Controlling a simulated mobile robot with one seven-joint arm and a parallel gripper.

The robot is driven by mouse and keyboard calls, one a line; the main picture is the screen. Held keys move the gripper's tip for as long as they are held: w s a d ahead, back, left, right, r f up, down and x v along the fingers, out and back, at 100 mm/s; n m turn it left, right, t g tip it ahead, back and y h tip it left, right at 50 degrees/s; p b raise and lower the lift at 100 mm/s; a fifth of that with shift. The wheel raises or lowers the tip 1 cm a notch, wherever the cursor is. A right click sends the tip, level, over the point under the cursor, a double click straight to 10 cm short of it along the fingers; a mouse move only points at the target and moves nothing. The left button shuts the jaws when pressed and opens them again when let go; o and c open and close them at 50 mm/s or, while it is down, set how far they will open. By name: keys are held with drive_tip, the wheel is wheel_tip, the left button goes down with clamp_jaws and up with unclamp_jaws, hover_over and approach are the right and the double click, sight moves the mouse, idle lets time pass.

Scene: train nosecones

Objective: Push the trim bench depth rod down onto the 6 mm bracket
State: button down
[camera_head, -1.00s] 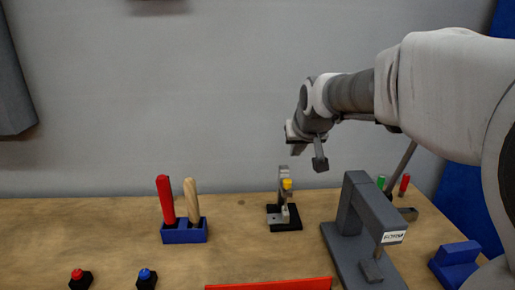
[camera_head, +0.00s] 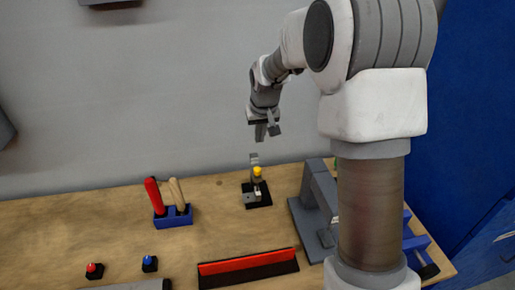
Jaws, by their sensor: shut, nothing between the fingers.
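A small upright fixture with a grey post (camera_head: 254,160) and a yellow knob (camera_head: 257,171) stands on a black base (camera_head: 262,201) near the back of the bench. A light grey piece sits low at its front. I cannot tell for certain which part is the depth rod or which is the 6 mm bracket. My gripper (camera_head: 267,133) points down, shut and empty. In the picture it is above the yellow knob and slightly to its right, apart from the fixture.
A large grey press-like frame (camera_head: 321,188) stands right of the fixture, partly behind my arm. A blue holder (camera_head: 174,217) with red and wooden handles stands left. A red-topped bar (camera_head: 248,261) and red and blue buttons (camera_head: 95,268) are nearer. Bare wood lies between.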

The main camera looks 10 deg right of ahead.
sight(258, 170)
drive_tip(key=shift+r+g+p, duration=0.3)
drive_tip(key=shift+p, duration=0.45)
drive_tip(key=b+x, duration=0.1)
drive_tip(key=x, duration=0.3)
drive_tip(key=b+x, duration=0.1)
drive_tip(key=x, duration=0.3)
drive_tip(key=s+b+x, duration=0.1)
drive_tip(key=x, duration=0.4)
drive_tip(key=shift+f+b, duration=0.1)
drive_tip(key=shift+b, duration=0.2)
drive_tip(key=shift+f, duration=0.75)
drive_tip(key=shift+b, duration=0.4)
drive_tip(key=shift+f+b, duration=0.45)
drive_tip(key=shift+b, duration=0.2)
drive_tip(key=shift+s, duration=0.1)
